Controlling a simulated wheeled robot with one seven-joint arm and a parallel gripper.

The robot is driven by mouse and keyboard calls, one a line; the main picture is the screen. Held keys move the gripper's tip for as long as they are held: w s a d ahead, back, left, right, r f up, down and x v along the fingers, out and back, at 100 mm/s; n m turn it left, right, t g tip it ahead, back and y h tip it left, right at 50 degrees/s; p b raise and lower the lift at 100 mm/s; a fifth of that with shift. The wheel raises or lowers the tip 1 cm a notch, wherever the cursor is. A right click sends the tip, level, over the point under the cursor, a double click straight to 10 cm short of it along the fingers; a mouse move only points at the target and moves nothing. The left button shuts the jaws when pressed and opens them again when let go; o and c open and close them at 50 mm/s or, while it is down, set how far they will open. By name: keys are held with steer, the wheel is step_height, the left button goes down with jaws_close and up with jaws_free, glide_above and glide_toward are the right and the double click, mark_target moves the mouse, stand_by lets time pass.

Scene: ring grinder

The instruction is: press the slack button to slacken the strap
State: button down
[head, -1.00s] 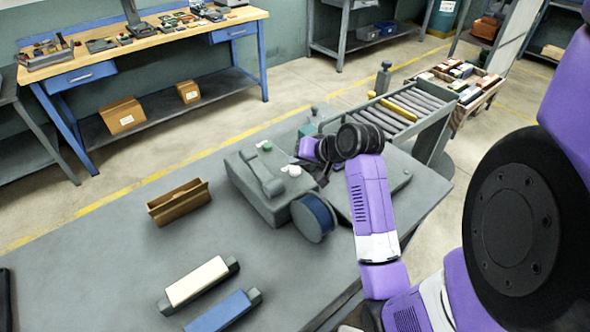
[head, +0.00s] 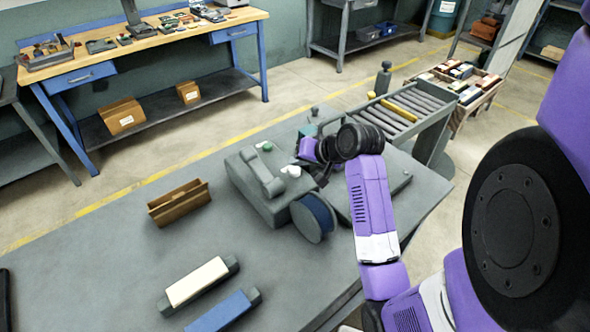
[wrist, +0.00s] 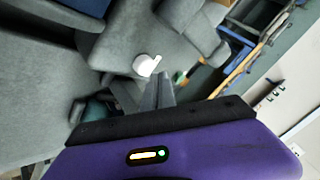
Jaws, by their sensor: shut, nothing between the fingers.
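The grey machine (head: 258,192) stands on the grey table in the head view. A green button (head: 265,146) and a white button (head: 291,170) sit on its top, on either side of a raised grey arm. Neither button has a label I can read, so I cannot tell which is the slack button. A blue strap roll (head: 315,217) is at its front right. My gripper (wrist: 165,78) is shut and empty, with its fingertips just beside the white button (wrist: 146,65) in the wrist view. I cannot tell whether they touch it. My wrist partly hides the fingers in the head view.
A brown open holder (head: 180,205) stands left of the machine. A cream block (head: 197,281) and a blue block (head: 220,311) lie in front on the table. A roller conveyor (head: 400,112) stands behind on the right. The table's left part is mostly clear.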

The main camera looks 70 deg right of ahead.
mark_target(298, 172)
steer(key=shift+f, duration=0.1)
stand_by(0.6)
steer(key=shift+f, duration=0.35)
steer(key=shift+f, duration=0.55)
stand_by(0.7)
steer(key=shift+r, duration=0.1)
stand_by(0.4)
steer(key=shift+r+p, duration=0.9)
steer(key=shift+p, duration=0.1)
step_height(298, 172, up, 3)
steer(key=p, duration=0.3)
steer(key=shift+r, duration=1.05)
